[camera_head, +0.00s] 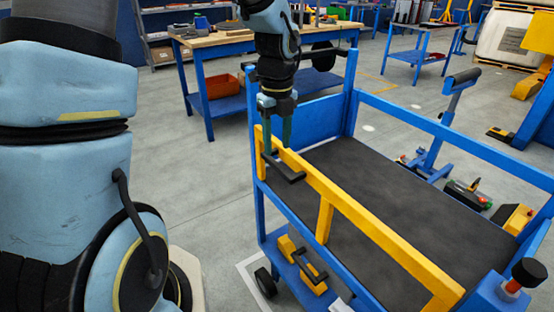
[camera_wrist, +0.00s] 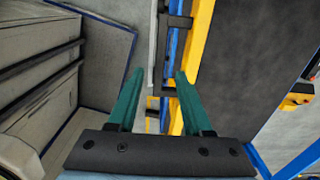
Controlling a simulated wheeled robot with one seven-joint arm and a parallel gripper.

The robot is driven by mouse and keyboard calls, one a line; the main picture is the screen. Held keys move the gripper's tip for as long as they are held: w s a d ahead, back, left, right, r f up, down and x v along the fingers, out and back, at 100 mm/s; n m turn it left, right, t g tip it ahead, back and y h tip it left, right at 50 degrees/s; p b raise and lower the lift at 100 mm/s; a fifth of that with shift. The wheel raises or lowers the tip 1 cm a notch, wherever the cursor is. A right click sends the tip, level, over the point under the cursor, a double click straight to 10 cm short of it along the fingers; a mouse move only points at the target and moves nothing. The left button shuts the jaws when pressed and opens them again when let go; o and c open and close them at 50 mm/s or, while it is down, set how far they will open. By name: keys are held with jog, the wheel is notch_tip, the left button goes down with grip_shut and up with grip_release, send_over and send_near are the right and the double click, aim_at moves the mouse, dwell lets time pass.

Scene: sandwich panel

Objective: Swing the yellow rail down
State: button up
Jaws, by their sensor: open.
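The yellow rail (camera_head: 370,222) stands raised along the near long side of the blue cart, on yellow uprights above the dark deck. It also shows in the wrist view (camera_wrist: 201,42), to the right of the gap between my fingers. A black bar handle (camera_head: 286,172) sticks out near the rail's far left end. My gripper (camera_head: 278,146) points down just above that handle, its green fingers open and empty. In the wrist view, the handle (camera_wrist: 159,55) appears between the fingertips of my gripper (camera_wrist: 158,73). I cannot tell how far below them it is.
The cart's dark deck (camera_head: 400,185) is bare. A blue frame rail (camera_head: 440,130) runs along its far side. A yellow block with a black handle (camera_head: 303,265) sits on the near lower side. A red-and-black knob (camera_head: 524,275) stands at the right corner. A workbench (camera_head: 225,45) is behind.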

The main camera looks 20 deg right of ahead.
aim_at(277, 164)
jog(key=shift+f, duration=2.75)
jog(key=shift+c, duration=0.3)
grip_shut()
